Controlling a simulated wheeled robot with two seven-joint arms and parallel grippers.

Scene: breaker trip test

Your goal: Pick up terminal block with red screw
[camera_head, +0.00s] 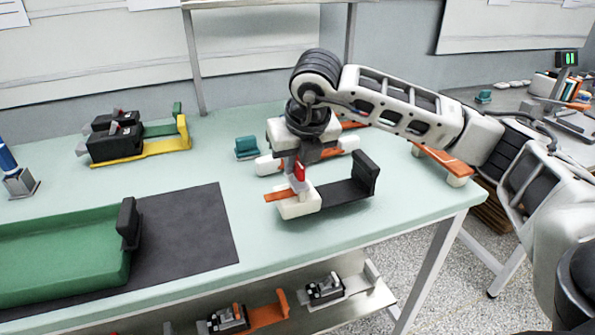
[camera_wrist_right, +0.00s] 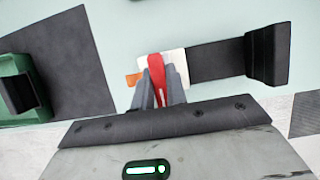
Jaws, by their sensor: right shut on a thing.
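My right gripper (camera_head: 298,178) points down over the white block (camera_head: 299,207) near the table's front edge. It is shut on a narrow red piece (camera_head: 300,171), which also shows between the fingers in the right wrist view (camera_wrist_right: 157,80). The white block has an orange tab (camera_head: 279,196) and a black bar (camera_head: 345,194) with an upright black end. I cannot tell whether the red piece is joined to the white block or just above it; the fingers hide this. No terminal block with a red screw can be made out for sure. My left gripper is out of view.
A green tray (camera_head: 65,250) lies on a dark mat (camera_head: 200,232) at the left. Black devices with red parts (camera_head: 115,138) stand on a yellow base (camera_head: 160,147) behind. A teal block (camera_head: 246,147) sits near my right gripper. More devices lie on the lower shelf.

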